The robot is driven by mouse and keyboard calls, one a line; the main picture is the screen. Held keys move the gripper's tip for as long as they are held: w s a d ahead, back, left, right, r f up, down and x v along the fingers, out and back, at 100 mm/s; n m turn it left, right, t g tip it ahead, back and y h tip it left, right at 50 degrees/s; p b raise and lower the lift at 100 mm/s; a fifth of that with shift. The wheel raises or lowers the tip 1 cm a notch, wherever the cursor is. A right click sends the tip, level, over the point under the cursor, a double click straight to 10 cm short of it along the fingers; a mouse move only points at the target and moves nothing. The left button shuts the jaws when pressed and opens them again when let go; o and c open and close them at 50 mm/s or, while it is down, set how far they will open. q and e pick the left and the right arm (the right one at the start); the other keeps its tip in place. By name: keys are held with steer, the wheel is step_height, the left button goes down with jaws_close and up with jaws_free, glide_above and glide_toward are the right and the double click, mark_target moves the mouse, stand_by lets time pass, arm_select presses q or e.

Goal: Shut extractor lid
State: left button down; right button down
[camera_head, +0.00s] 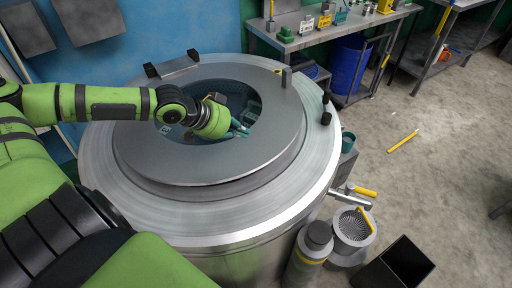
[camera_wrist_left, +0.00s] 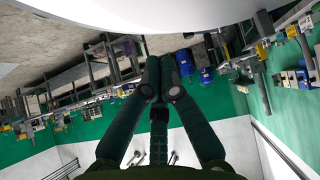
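The extractor is a large round steel drum (camera_head: 215,232) filling the middle of the head view. A flat grey ring (camera_head: 210,170) lies on its top around a dark central opening (camera_head: 232,92). I cannot tell whether this ring is the lid; no separate lid shows clearly. A plate with black ends (camera_head: 178,67) sits at the far rim, and a dark latch-like part (camera_head: 326,110) at the right rim. My left gripper (camera_head: 240,128) is over the opening, fingers pointing right. In the left wrist view its fingertips (camera_wrist_left: 160,72) meet, with nothing visible between them. My right gripper is not in view.
A workbench (camera_head: 310,38) with small items and a blue bin (camera_head: 348,62) stands behind on the right. A valve with a yellow handle (camera_head: 362,191), a round strainer (camera_head: 353,228) and a dark open box (camera_head: 405,265) are right of the drum. The floor farther right is mostly clear.

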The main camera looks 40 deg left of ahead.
arm_select(q)
steer(key=shift+x, duration=1)
steer(key=x, duration=0.3)
steer(key=shift+w+d+f, duration=0.1)
steer(key=shift+w+d, duration=0.05)
steer(key=shift+w, duration=0.05)
step_height(320, 180, down, 3)
steer(key=shift+s+d+f+p, duration=0.1)
steer(key=shift+s+f+p, duration=0.1)
steer(key=shift+p, duration=0.45)
steer(key=shift+f, duration=0.45)
